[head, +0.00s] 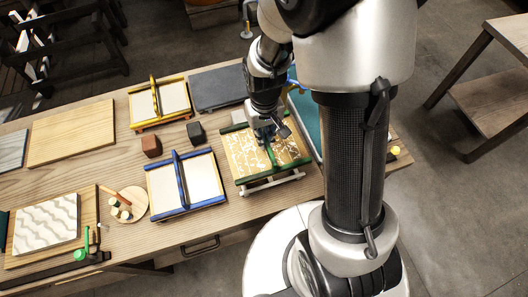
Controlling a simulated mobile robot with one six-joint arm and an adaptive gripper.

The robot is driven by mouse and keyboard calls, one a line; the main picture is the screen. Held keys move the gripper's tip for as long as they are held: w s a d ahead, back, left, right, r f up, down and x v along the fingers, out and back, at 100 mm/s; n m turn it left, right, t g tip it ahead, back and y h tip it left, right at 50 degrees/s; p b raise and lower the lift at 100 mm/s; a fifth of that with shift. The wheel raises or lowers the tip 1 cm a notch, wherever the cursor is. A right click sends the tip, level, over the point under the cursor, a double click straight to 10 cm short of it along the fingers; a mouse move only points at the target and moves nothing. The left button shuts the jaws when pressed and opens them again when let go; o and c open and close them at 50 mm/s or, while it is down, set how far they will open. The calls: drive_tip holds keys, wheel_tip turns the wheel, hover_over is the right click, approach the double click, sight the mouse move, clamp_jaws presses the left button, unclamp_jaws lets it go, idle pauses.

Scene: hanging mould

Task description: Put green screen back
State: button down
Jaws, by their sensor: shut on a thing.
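The green screen (240,160) is a frame with green edge bars, a green middle bar and a gold-and-white patterned face. It is at the right part of the workbench, left of my column. My gripper (268,138) is over its middle and shut on the green bar; my wrist and fingers hide part of it. A pale rail (270,184) shows under its near edge. I cannot tell whether the screen rests on it or is slightly raised.
The blue screen (209,165) and yellow screen (145,106) lie to the left on the workbench (105,165). A brown block (151,146), a dark block (196,133) and a dark slab (217,88) are near. A teal panel (306,118) is partly hidden behind my arm.

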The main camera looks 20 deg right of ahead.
drive_tip(key=shift+f+b, duration=1.1)
drive_tip(key=shift+f, duration=2.8)
drive_tip(key=shift+w+f, duration=0.1)
drive_tip(key=shift+f, duration=0.15)
drive_tip(key=c, duration=1.7)
unclamp_jaws()
